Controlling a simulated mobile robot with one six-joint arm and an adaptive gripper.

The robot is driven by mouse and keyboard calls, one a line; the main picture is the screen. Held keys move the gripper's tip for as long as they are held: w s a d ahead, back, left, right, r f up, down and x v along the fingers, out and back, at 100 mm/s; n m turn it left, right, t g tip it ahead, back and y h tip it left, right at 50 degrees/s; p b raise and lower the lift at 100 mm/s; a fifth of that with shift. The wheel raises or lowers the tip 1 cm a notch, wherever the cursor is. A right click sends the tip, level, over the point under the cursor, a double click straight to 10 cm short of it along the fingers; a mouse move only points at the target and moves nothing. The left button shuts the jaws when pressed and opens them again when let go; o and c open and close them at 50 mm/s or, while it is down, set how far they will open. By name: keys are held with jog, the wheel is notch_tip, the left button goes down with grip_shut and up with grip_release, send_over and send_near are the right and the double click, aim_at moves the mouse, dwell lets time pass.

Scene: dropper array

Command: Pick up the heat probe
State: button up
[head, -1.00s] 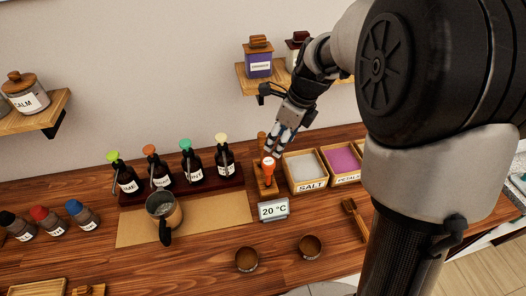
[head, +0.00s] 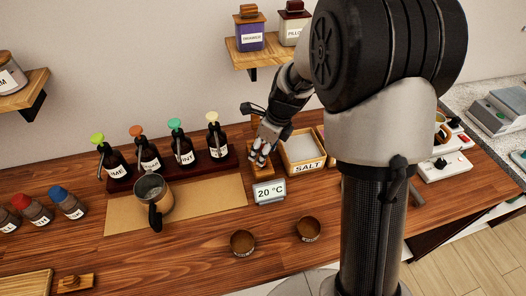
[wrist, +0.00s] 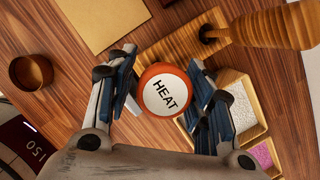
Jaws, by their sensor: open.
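The heat probe (wrist: 160,92) has a round orange top with a white disc marked HEAT. In the wrist view it sits between the two blue-padded fingers of my gripper (wrist: 164,82), which is open. The fingers stand on either side of the top, and a narrow gap shows on the left. In the head view my gripper (head: 260,156) is low over the small wooden stand (head: 268,192) and hides most or all of the probe. The probe's lower part is hidden in the wrist view.
A 20 °C display (head: 270,191) stands just in front of the stand. The salt box (head: 302,150) is close on the right, and dropper bottles (head: 218,138) stand on the left. A metal mug (head: 153,197) sits on the mat. Two small round bowls (head: 308,229) are nearer the front.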

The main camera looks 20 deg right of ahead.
jog(key=shift+w+a+f, duration=0.1)
jog(key=shift+w+f, duration=0.1)
jog(key=shift+f, duration=0.25)
jog(key=shift+r, duration=0.1)
jog(key=shift+c, duration=0.5)
jog(key=c, duration=0.9)
jog(key=shift+c, duration=0.3)
